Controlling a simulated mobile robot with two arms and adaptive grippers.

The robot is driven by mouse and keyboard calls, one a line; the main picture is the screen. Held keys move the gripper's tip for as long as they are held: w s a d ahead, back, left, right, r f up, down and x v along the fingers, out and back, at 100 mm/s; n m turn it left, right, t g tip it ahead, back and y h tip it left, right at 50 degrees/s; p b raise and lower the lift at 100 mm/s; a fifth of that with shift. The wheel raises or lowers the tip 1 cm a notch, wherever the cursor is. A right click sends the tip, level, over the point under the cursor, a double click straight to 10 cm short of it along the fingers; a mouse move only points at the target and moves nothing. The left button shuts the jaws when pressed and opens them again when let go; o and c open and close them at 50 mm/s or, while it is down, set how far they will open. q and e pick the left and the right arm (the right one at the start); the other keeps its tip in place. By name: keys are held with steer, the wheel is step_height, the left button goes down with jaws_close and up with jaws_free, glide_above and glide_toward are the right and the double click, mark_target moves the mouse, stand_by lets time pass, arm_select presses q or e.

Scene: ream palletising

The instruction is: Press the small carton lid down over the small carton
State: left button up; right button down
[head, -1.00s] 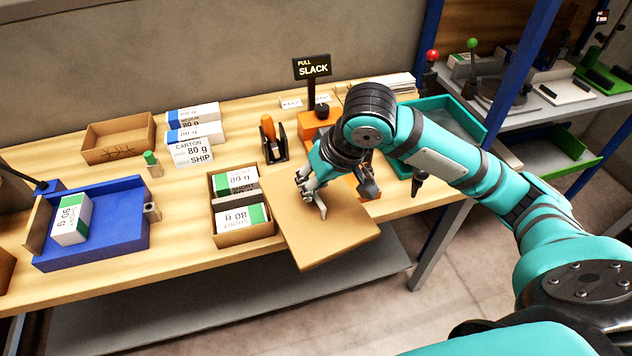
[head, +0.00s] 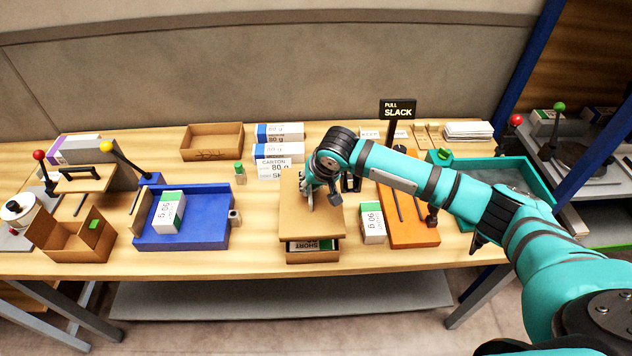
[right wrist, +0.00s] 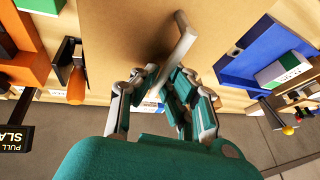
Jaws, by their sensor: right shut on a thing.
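The small carton lid (head: 297,222) is a flat brown panel lying over the small carton (head: 312,257) in the head view. The carton is brown, and a white and green ream end shows in a gap at its front, below the lid's front edge. The lid hides most of the carton. My right gripper (head: 322,197) is on top of the lid and shut on it. In the right wrist view the lid (right wrist: 120,30) fills the top middle, with a pale bar between it and the gripper (right wrist: 160,85). My left gripper is not in view.
A ream (head: 372,222) stands just right of the carton, beside an orange tray (head: 418,234). A blue tray (head: 205,237) lies to the left. Ream packs (head: 279,152) and an open brown box (head: 212,142) stand behind. A teal tray (head: 535,178) is at the right.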

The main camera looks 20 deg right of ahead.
steer(key=shift+w+f, duration=0.1)
stand_by(0.3)
steer(key=shift+f+p, duration=0.1)
steer(key=shift+p, duration=0.2)
steer(key=shift+f+b, duration=0.4)
steer(key=shift+f, duration=0.5)
steer(key=shift+f+b, duration=0.85)
steer(key=shift+f, duration=1.45)
steer(key=shift+f+b, duration=0.6)
steer(key=shift+f, duration=0.65)
steer(key=c, duration=1)
jaws_free()
steer(key=shift+c, duration=0.2)
